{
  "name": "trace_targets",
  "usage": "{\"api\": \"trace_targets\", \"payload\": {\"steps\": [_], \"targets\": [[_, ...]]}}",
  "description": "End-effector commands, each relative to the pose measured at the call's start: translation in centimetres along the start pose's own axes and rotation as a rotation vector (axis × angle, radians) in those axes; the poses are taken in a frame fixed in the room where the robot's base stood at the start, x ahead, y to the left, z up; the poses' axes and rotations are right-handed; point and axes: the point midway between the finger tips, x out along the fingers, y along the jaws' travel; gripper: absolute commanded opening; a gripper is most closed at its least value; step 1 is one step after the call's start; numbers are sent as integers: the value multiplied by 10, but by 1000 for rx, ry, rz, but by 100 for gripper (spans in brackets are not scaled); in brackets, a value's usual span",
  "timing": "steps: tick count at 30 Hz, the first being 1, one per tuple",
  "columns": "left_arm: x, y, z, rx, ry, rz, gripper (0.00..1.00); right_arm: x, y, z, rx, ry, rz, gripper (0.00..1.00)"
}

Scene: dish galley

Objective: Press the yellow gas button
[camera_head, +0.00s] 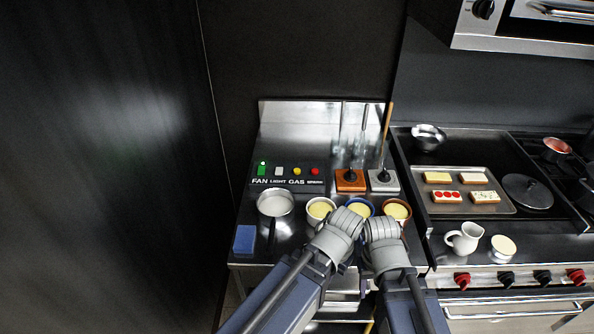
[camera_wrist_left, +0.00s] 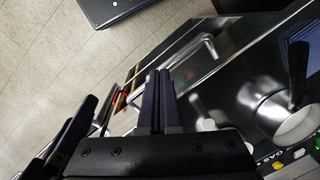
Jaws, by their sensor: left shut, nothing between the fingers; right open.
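The yellow gas button (camera_head: 297,171) sits on the dark control strip at the back left of the steel counter, above the word GAS. The yellow button also shows at the lower right of the left wrist view (camera_wrist_left: 278,165). My left gripper (camera_wrist_left: 158,100) is shut and empty, apart from the button. In the head view its wrist is over the front of the counter, by the small bowls. My right gripper (camera_head: 377,222) is open, beside the left one and over the bowls; its fingertips are hard to make out. Both are to the front right of the button.
A green fan switch (camera_head: 261,169) and a white light button (camera_head: 279,171) are left of the yellow one, a red spark button (camera_head: 314,171) right. A pan (camera_head: 275,203) stands in front. Upright handles rise from the orange block (camera_head: 350,181) and grey block (camera_head: 383,181).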

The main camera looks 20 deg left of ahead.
Motion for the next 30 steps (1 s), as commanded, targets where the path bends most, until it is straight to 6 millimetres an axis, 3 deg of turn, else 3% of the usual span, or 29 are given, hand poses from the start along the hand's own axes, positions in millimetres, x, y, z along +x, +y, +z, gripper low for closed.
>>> {"api": "trace_targets", "payload": {"steps": [24, 28, 30], "targets": [[0, 0, -1, -1, 1, 0, 0, 0, 0, 0, 0, 0, 0, 50], [-2, -5, -16, -34, 27, 12, 0, -2, 0, 0, 0, 0, 0, 50], [-4, -13, -36, -77, 60, 28, 0, -4, 0, 0, 0, 0, 0, 50]]}}
